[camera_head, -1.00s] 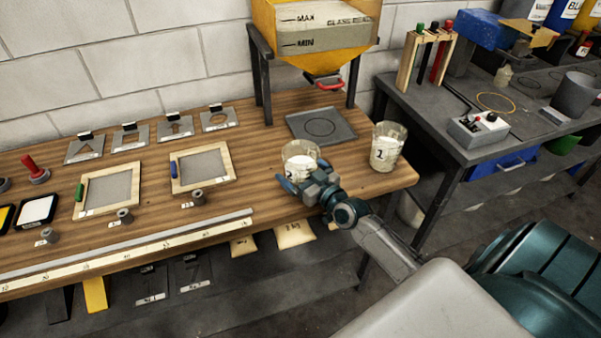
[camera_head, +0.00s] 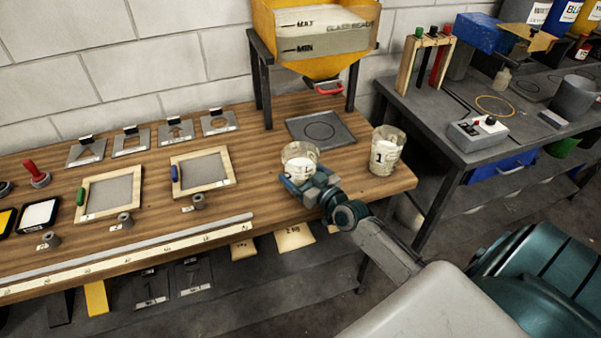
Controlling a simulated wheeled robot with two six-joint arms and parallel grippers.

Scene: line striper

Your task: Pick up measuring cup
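A clear measuring cup (camera_head: 299,156) with a white label stands upright near the right part of the wooden bench. A second clear measuring cup (camera_head: 387,150), marked "1", stands to its right. My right gripper (camera_head: 304,180) is low at the near side of the left cup, its blue fingers spread at the cup's lower part and hiding its base. I cannot tell whether the fingers grip the cup or only stand around it. My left gripper is not in view.
A yellow hopper (camera_head: 314,62) with a red handle stands on a dark frame behind the cups. A grey plate (camera_head: 343,122) with a circle lies below it. Framed screens (camera_head: 200,172) lie to the left. A grey table (camera_head: 460,135) stands at the right.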

